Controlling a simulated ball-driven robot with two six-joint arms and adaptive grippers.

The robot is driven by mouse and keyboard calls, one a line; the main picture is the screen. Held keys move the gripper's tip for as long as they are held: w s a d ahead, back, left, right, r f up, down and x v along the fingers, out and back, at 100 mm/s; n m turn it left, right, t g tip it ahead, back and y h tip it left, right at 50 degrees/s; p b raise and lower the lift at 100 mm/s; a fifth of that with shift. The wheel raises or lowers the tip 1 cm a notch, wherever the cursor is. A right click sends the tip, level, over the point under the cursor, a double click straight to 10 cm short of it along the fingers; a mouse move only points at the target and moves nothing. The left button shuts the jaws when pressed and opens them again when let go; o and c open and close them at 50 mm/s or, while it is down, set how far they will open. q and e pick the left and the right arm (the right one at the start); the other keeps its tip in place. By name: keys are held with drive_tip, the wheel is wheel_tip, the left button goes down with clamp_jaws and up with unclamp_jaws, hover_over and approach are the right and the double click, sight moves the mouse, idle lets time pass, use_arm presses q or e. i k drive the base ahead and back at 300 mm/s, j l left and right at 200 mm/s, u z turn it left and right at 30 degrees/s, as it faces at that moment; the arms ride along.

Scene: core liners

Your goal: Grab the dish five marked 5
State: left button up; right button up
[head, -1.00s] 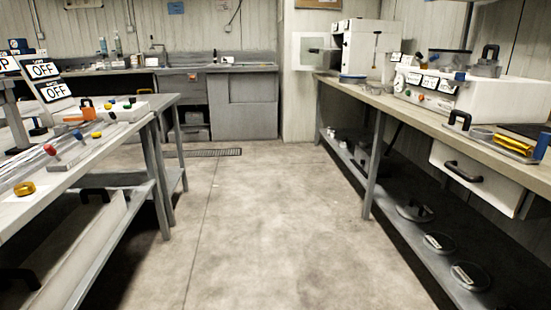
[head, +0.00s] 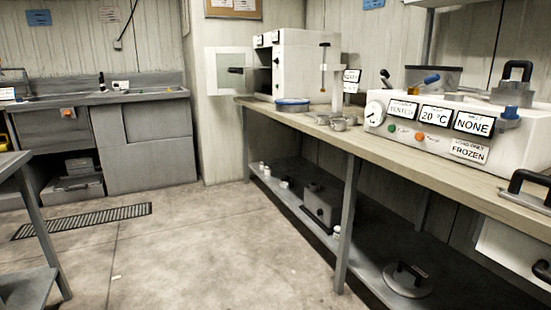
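I cannot make out a dish marked 5 in the head view. Small round metal dishes (head: 341,124) sit on the right bench beside a blue-rimmed bowl (head: 292,105); no number on them is legible. Small pale pots (head: 264,169) stand on the shelf under that bench, also too small to read. Neither of my grippers shows in the view.
The right bench (head: 385,143) carries a white control unit (head: 455,130) with labels and a white cabinet (head: 305,62) with its door open. A lidded disc (head: 407,279) lies on the lower shelf. A sink counter (head: 145,98) stands behind. The middle floor (head: 205,250) is clear.

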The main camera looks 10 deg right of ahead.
sight(321, 119)
drive_tip(key=i+j+z, duration=0.25)
drive_tip(key=i+z, duration=0.2)
drive_tip(key=i+j+z, duration=0.75)
drive_tip(key=j+z, duration=0.15)
drive_tip(key=i+j+z, duration=0.2)
drive_tip(key=j+z, duration=0.25)
drive_tip(key=j, duration=0.2)
